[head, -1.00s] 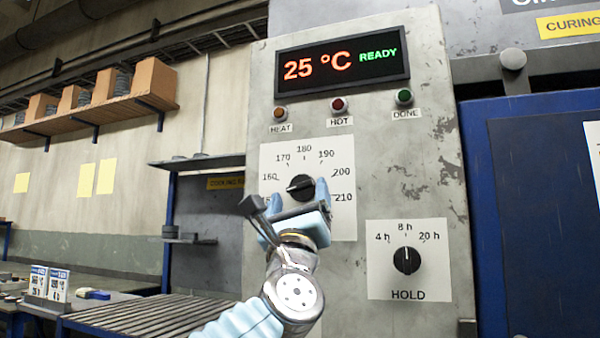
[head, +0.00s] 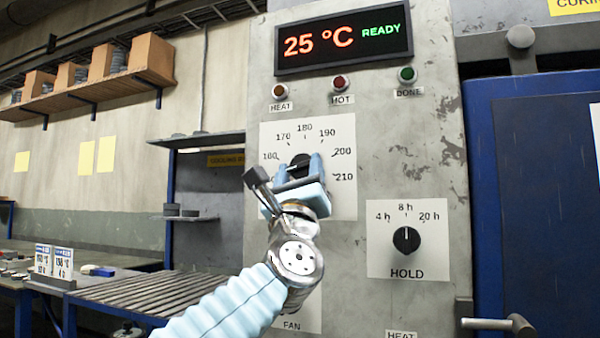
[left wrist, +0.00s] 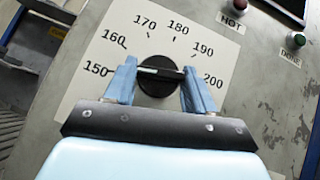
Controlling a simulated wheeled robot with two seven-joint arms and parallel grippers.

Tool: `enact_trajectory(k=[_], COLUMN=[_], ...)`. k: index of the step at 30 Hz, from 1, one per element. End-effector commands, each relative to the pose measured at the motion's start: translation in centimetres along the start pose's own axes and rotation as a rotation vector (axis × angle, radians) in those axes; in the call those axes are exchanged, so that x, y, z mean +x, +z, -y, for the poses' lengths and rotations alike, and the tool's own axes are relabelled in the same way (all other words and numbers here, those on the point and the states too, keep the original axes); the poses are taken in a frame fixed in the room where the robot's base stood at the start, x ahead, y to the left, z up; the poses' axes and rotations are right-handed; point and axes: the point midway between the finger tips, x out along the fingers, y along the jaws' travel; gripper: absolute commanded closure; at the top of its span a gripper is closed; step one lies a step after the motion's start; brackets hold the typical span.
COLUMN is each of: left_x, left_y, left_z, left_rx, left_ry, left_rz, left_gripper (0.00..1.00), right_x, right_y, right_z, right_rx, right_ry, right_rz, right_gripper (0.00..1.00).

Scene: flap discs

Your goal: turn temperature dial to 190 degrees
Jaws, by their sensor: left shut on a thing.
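The temperature dial (head: 300,161) is a round black knob with a bar grip on a white scale plate (head: 340,137) marked up to 210. In the left wrist view, the dial (left wrist: 158,88) has its white pointer line on the left, towards the 150 to 160 marks. My left gripper (head: 298,170) is at the dial with one blue finger on each side. In the left wrist view, the gripper (left wrist: 158,73) is shut on the ends of the dial's bar. In the head view the fingers partly hide the dial. My right gripper is in neither view.
The display (head: 343,38) above reads 25 °C READY. Three lamps sit under it, labelled HEAT, HOT and DONE. The HOLD dial (head: 406,240) is at lower right, pointing up near 8 h. A blue door (head: 540,200) is at right, a roller table (head: 150,300) at left.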

Motion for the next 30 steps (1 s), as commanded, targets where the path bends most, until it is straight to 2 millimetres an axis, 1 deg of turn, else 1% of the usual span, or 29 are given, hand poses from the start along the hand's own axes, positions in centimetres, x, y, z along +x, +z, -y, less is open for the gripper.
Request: enact_trajectory(k=[5, 8, 12, 16, 21, 30], left_x=[-0.2, -0.3, -0.3, -0.2, 0.0, 0.2], left_y=[-0.2, -0.3, -0.3, -0.3, -0.1, 0.2], left_z=[-0.3, -0.5, -0.7, -0.8, -0.9, -0.8], left_rx=[0.03, 0.064, 0.131, 0.201, 0.287, 0.398], left_ry=[-0.027, -0.061, -0.127, -0.196, -0.283, -0.394], left_rz=[0.001, 0.002, 0.003, 0.002, 0.001, 0.002], left_gripper=[0.76, 0.76, 0.76, 0.76, 0.76, 0.76], right_x=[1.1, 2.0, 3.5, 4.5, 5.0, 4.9], right_y=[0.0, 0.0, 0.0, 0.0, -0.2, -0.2], right_z=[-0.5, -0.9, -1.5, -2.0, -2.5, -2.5], right_rx=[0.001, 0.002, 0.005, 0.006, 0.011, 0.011], right_ry=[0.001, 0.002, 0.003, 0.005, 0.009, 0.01], right_rz=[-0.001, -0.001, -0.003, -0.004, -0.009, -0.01], right_gripper=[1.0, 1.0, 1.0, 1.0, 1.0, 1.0])
